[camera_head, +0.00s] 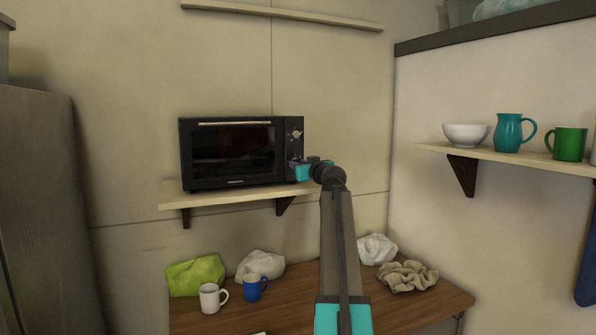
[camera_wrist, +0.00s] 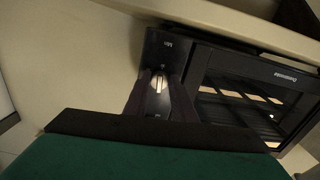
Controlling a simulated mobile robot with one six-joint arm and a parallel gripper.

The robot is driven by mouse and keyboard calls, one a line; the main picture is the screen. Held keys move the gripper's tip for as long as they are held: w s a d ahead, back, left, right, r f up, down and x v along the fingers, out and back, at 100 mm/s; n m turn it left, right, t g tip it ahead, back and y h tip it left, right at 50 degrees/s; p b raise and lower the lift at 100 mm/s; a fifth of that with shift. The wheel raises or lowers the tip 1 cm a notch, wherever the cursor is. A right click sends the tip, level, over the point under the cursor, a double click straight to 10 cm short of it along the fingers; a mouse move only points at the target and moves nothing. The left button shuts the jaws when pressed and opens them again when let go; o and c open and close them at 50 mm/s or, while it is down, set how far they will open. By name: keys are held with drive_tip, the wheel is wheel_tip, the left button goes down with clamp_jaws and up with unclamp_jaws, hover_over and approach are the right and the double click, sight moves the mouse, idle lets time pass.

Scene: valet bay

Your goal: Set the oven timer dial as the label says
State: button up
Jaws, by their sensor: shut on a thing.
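The black oven (camera_head: 233,152) stands on a wall shelf, its glass door shut and its control panel on the right side. My gripper (camera_head: 294,168) is at the lower part of that panel and hides the dial there. In the wrist view, the oven (camera_wrist: 285,78) appears turned over. The dial (camera_wrist: 158,85) shows as a pale, bright shape between the two dark fingers of my gripper (camera_wrist: 160,95), which are shut on it. I cannot read its setting.
The oven's wooden shelf (camera_head: 240,195) runs just below my gripper. A right wall shelf (camera_head: 520,158) holds a white bowl (camera_head: 466,134), teal jug (camera_head: 508,133) and green mug (camera_head: 569,144). Mugs and crumpled cloths lie on the table (camera_head: 300,310) below.

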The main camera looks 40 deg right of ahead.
drive_tip(key=shift+a+m+b, duration=0.1)
drive_tip(key=shift+m+b, duration=0.3)
drive_tip(key=o, duration=1)
drive_tip(key=shift+s, duration=0.1)
drive_tip(key=shift+b+v, duration=2.4)
drive_tip(key=shift+v, duration=4.4)
